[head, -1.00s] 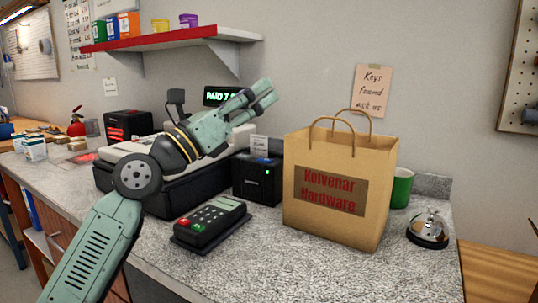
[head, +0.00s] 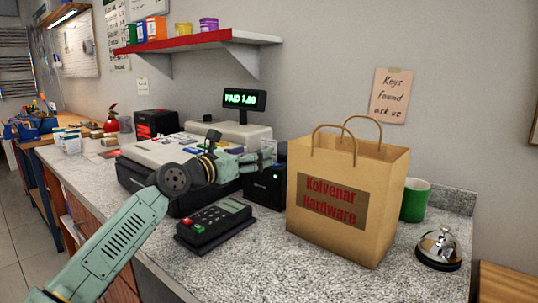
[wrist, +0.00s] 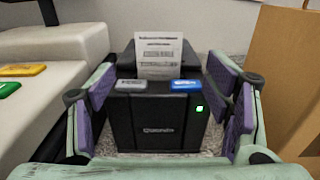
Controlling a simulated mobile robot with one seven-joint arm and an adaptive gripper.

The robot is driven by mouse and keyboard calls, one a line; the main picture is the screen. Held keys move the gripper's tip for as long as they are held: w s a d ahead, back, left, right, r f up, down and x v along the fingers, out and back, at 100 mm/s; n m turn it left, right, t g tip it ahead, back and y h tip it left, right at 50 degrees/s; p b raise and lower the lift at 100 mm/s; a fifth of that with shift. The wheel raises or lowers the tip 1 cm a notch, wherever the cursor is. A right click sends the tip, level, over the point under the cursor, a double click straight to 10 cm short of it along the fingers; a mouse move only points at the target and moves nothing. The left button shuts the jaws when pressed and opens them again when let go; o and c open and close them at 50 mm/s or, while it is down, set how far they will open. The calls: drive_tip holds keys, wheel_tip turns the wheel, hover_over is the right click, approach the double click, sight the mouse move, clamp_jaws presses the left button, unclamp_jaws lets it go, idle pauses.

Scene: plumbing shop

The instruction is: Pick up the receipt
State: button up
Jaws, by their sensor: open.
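The receipt (wrist: 160,57) is a white printed slip standing up out of the top of a black receipt printer (wrist: 158,125) in the wrist view. In the head view the printer (head: 265,190) stands between the cash register and the paper bag, and the receipt (head: 268,147) shows only in part behind my gripper. My gripper (head: 268,160) is open and empty, in front of the printer's top. In the wrist view its purple-padded fingers (wrist: 168,100) stand to the left and right of the printer, with the receipt beyond and between them, not touched.
A paper bag (head: 335,243) stands close on the right of the printer. The cash register (head: 165,152) is on the left, and a card terminal (head: 213,226) sits in front. A green mug (head: 415,200) and a bell (head: 439,248) stand farther right.

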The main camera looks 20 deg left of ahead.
sight(268, 146)
drive_tip(key=x, duration=0.1)
drive_tip(key=p+x, duration=0.1)
drive_tip(key=x, duration=0.1)
drive_tip(key=p+x, duration=0.1)
drive_tip(key=shift+w+r, duration=0.25)
drive_tip(key=shift+r, duration=0.1)
drive_tip(key=shift+w+d+f, duration=0.1)
drive_tip(key=shift+w, duration=0.35)
drive_tip(key=shift+c, duration=0.6)
drive_tip(key=c, duration=0.6)
drive_tip(key=shift+c, duration=0.2)
